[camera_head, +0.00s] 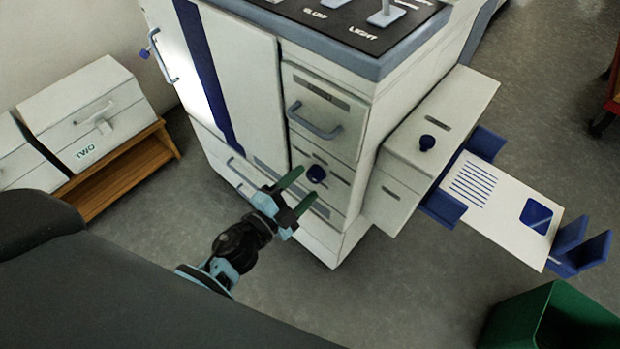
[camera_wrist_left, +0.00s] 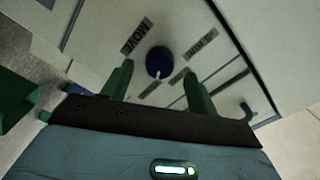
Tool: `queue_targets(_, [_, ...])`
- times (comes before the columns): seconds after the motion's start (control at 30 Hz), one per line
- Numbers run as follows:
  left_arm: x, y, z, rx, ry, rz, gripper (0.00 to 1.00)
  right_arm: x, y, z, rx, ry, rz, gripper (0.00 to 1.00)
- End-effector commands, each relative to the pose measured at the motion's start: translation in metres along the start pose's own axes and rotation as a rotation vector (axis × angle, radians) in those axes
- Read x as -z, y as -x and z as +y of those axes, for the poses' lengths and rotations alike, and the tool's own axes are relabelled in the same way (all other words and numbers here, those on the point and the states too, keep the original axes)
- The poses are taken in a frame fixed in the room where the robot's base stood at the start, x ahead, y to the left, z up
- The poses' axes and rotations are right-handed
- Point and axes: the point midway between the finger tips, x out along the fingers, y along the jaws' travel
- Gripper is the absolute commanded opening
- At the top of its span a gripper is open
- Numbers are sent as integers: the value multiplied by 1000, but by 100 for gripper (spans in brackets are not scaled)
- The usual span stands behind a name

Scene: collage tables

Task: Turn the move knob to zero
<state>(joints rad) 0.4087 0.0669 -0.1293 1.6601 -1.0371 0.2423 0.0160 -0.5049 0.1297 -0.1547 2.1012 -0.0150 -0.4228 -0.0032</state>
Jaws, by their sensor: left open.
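The move knob (camera_head: 316,174) is a round dark blue knob on the front panel of the white machine. In the left wrist view the knob (camera_wrist_left: 159,60) has a small pale mark at its lower edge, and a "MOVE" label (camera_wrist_left: 136,36) is printed beside it. My left gripper (camera_head: 303,186) is open in front of the panel, its green fingers pointing at the knob. In the left wrist view the knob lies between and slightly beyond the fingertips (camera_wrist_left: 158,72). I cannot tell whether they touch the panel. My right gripper is not in view.
A drawer handle (camera_head: 313,121) sticks out above the knob. A green bin (camera_head: 530,312) stands at lower right. A box marked "TWO" (camera_head: 95,128) is at left.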

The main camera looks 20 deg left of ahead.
Motion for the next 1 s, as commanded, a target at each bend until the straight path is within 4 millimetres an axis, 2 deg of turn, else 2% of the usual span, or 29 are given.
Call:
queue_targets(0.1, [0,-16,0,1,1,2,59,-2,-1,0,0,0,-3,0])
queue_targets(0.23, [0,-26,0,0,1,1,59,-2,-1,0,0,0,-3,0])
queue_targets(0.57, [0,-29,0,0,2,0,59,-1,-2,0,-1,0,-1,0])
queue_targets(0.67, [0,-29,0,0,1,0,49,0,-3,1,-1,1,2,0])
queue_targets(0.9, [0,-29,0,0,1,0,17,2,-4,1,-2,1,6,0])
queue_targets(1.0, [0,-29,0,0,2,0,15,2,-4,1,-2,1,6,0])
